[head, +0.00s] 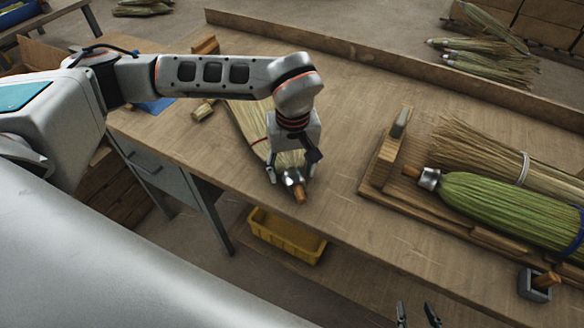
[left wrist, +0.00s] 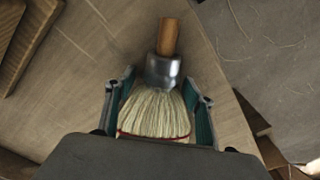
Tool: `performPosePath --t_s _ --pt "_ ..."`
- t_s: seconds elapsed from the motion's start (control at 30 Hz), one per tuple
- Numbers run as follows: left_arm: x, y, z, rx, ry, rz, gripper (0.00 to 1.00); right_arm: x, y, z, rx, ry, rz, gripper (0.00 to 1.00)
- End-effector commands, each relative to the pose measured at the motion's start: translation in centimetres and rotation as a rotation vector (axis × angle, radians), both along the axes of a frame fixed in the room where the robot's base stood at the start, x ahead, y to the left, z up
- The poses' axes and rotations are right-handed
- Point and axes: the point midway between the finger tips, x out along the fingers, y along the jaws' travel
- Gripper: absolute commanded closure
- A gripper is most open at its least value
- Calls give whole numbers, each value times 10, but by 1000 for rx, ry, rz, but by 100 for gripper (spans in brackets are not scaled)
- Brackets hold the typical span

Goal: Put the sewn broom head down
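The sewn broom head (head: 247,117) is pale straw with a metal collar and a short wooden handle stub. It lies along the workbench near its front edge, stub toward the front. My left gripper (head: 292,173) is over its collar end, pointing down. In the left wrist view the broom head (left wrist: 155,112) sits between the two fingers, which appear to touch both its sides; a red band crosses the bristles. Its far bristle end is partly hidden by my arm in the head view. My right gripper (head: 417,314) shows only its two fingertips, apart and empty, at the bottom edge.
On the workbench (head: 345,130), a wooden fixture (head: 384,160) stands to the right with a green broom (head: 500,205) and loose straw (head: 480,155). A small grey holder (head: 535,285) sits at the front right. A yellow bin (head: 287,236) is below. Bench right of my left gripper is clear.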

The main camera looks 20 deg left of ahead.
Motion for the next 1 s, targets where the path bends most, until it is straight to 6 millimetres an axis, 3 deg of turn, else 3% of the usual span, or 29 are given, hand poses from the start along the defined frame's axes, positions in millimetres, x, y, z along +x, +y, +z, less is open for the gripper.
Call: performPosePath --t_s 0.37,0.47,0.8,1.0 --pt "0 0 6 0 -1 0 48 1 0 2 0 -2 -1 60" --pt "1 0 19 0 -5 0 48 1 0 3 1 -3 -1 60" --pt "-1 -2 87 1 -6 0 48 1 0 5 2 -1 -1 60" --pt "-3 -3 114 0 -2 0 48 1 0 7 2 -1 -1 60"
